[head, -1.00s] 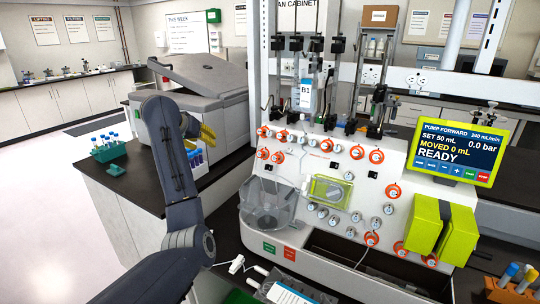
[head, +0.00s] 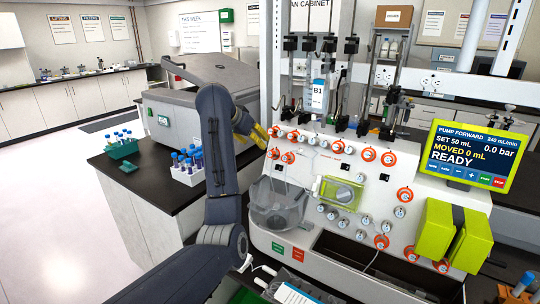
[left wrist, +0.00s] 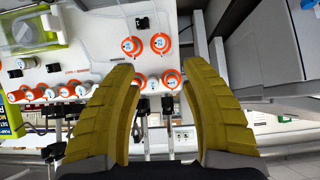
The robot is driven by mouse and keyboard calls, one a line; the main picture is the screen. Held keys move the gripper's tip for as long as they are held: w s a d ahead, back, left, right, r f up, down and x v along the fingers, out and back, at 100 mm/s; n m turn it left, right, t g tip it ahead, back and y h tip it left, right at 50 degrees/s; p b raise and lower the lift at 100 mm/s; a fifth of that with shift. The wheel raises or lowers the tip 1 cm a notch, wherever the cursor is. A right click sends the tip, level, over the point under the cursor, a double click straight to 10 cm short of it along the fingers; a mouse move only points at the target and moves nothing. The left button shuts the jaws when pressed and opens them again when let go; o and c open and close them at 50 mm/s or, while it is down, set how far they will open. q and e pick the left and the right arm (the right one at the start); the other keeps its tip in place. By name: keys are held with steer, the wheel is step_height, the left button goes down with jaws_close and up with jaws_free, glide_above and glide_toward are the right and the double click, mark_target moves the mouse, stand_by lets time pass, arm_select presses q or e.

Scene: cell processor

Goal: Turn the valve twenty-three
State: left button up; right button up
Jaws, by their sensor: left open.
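The white processor panel (head: 325,205) carries rows of small round valves, some ringed in orange. Their numbers are too small for me to tell which is valve twenty-three. My left gripper (head: 258,135) has yellow fingers and is at the panel's upper left edge, beside the left orange valves (head: 288,157). In the left wrist view the fingers (left wrist: 163,75) are spread apart with nothing between them gripped. Two orange valves (left wrist: 161,42) and a row of valves (left wrist: 170,79) show between and beyond the fingertips. My right gripper is not in view.
A hanging bag marked B1 (head: 318,95) and several clamp posts stand above the panel. A clear bowl (head: 278,203) and green-framed pump (head: 341,192) sit on its front. The screen (head: 468,156) reads READY. A grey centrifuge (head: 170,110) and tube racks (head: 187,176) stand left.

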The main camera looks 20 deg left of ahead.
mark_target(270, 154)
arm_select(q)
steer(key=x, duration=1.3)
steer(key=shift+w+d+f, duration=0.1)
steer(key=shift+w+f, duration=0.15)
steer(key=shift+c, duration=0.3)
jaws_close()
